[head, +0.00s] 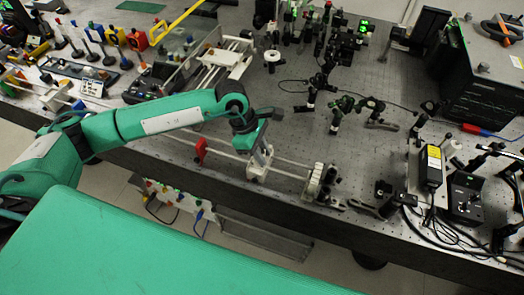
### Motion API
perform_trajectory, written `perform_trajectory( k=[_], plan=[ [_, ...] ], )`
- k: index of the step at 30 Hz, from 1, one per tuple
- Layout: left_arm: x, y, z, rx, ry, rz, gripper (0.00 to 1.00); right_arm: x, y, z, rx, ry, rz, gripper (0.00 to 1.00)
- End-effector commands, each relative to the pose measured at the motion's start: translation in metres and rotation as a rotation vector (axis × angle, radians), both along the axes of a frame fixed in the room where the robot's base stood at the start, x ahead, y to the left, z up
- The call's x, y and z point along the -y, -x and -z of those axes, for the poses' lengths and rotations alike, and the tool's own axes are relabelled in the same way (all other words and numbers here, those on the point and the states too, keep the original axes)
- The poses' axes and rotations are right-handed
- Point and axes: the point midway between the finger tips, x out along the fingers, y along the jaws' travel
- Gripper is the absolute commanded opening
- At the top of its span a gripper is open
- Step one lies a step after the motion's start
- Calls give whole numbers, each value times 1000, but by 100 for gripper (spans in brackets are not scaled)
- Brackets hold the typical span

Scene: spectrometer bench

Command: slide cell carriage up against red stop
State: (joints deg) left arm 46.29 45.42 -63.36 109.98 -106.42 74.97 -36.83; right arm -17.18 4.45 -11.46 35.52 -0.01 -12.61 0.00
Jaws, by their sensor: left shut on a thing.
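The cell carriage (257,173) is a small pale block on a pair of thin rails along the bench's near edge. The red stop (201,151) stands upright on the same rails, left of the carriage, with a clear gap of rail between them. My left gripper (262,153) reaches down from above and is shut on the upper part of the carriage. Its fingers partly cover the carriage's top. My right gripper does not show.
A pale ribbed block (314,182) stands at the rails' right end. Optics mounts (360,108) stand on the dark perforated bench behind. A white framed stage (222,60) is at the back left. A black box (484,85) is at the right.

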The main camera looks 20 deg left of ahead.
Motion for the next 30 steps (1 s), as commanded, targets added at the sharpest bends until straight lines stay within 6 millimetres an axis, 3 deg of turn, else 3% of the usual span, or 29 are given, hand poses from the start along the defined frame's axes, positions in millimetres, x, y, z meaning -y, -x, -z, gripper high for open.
perform_trajectory(
  k=[5, 18, 23, 30],
  plan=[
    [-25, -2, 6, 1, -4, -5, 0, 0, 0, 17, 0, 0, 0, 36],
    [-125, -6, 5, 2, -7, -7, 0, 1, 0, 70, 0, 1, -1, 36],
    [-142, -6, 2, 2, -4, -3, 0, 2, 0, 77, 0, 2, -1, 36],
    [-145, -5, -1, 0, -3, -2, 0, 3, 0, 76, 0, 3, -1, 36]
  ],
)
